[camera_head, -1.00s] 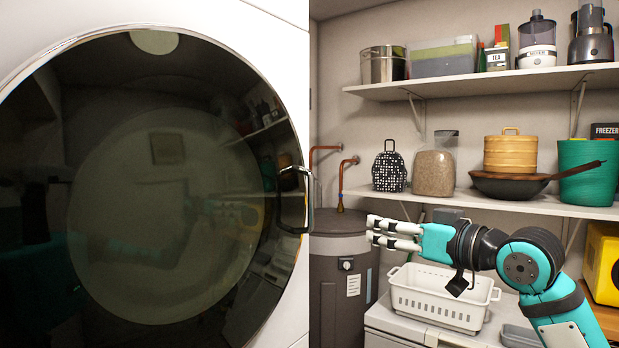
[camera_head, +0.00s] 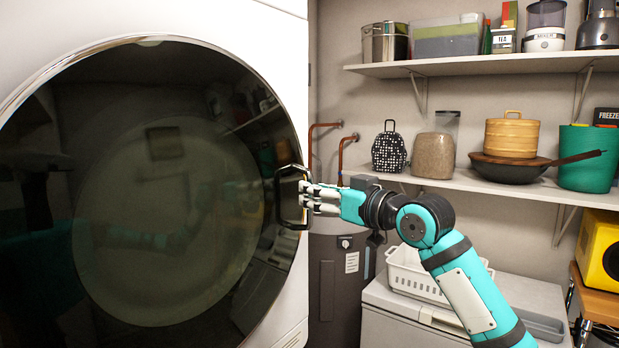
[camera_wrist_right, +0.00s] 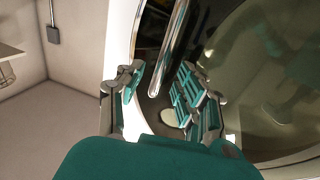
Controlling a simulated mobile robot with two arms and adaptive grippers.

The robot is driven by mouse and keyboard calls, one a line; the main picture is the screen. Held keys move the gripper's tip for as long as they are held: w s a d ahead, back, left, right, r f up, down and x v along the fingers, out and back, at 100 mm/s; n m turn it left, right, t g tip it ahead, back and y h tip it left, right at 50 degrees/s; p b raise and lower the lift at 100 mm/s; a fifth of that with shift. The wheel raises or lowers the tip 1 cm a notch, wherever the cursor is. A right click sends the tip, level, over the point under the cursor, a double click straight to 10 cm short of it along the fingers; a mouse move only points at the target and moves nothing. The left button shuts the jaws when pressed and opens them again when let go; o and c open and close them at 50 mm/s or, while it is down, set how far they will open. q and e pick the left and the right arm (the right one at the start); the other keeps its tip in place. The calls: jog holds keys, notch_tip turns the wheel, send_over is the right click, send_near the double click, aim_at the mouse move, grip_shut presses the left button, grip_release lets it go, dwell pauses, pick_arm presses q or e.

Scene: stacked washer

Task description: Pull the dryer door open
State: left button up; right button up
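The dryer door (camera_head: 150,190) is a large round dark glass door with a metal rim, filling the left of the head view. It looks shut against the white front. Its bar handle (camera_head: 282,197) stands at the right edge of the door. My right gripper (camera_head: 309,198) is at the handle, coming from the right. In the right wrist view the handle (camera_wrist_right: 170,50) reaches down between the spread fingers of the open gripper (camera_wrist_right: 160,92); I see no grip on it. My left gripper is not in view.
Wall shelves (camera_head: 480,72) with jars, a wok and boxes are behind on the right. A white basket (camera_head: 420,275) sits on a low white unit (camera_head: 390,310) below my right arm. A grey tank (camera_head: 335,285) with copper pipes stands behind the gripper.

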jog(key=shift+p+x, duration=0.4)
jog(key=shift+x, duration=1.05)
jog(key=shift+c, duration=0.4)
grip_shut()
jog(key=shift+f, duration=0.1)
